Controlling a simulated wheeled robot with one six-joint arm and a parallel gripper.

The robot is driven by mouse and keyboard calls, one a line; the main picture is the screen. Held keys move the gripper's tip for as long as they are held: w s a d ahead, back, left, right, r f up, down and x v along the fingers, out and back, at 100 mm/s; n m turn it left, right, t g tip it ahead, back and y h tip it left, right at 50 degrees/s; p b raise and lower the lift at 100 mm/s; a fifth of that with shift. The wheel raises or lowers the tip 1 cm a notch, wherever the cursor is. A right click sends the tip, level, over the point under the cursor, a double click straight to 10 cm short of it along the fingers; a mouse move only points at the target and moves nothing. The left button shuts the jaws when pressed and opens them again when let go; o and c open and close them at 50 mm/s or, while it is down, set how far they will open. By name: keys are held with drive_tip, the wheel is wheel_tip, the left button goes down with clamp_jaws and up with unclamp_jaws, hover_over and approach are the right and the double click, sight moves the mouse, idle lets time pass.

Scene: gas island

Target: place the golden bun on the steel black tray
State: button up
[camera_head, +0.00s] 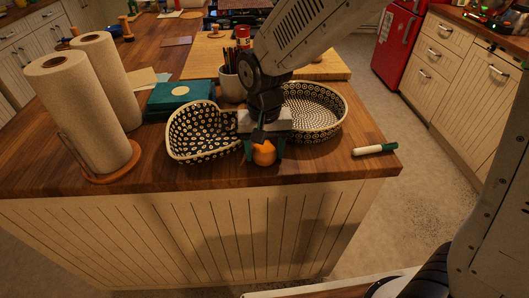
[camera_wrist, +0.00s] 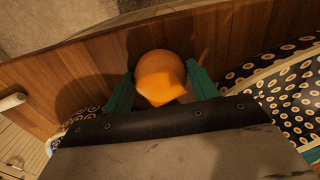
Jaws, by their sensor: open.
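A round golden-orange thing, which I take for the golden bun (camera_head: 264,154), is near the front edge of the wooden island top. In the wrist view the bun (camera_wrist: 158,76) shows as a round shape with an angular lighter face. My gripper (camera_head: 263,150) is over it, with its green fingers open on either side of the bun. In the wrist view the gripper (camera_wrist: 160,82) has a finger left and right of it; firm contact cannot be told. I cannot clearly make out a steel black tray; a dark flat thing (camera_head: 238,4) lies at the far end.
A heart-shaped patterned dish (camera_head: 183,150) is left of my gripper and a round patterned dish (camera_head: 325,130) right behind it. Paper towel rolls (camera_head: 80,115), a teal box (camera_head: 181,98) and a pen cup (camera_head: 231,88) stand nearby.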

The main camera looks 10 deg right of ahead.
drive_tip(key=c, duration=0.7)
drive_tip(key=shift+r, duration=0.2)
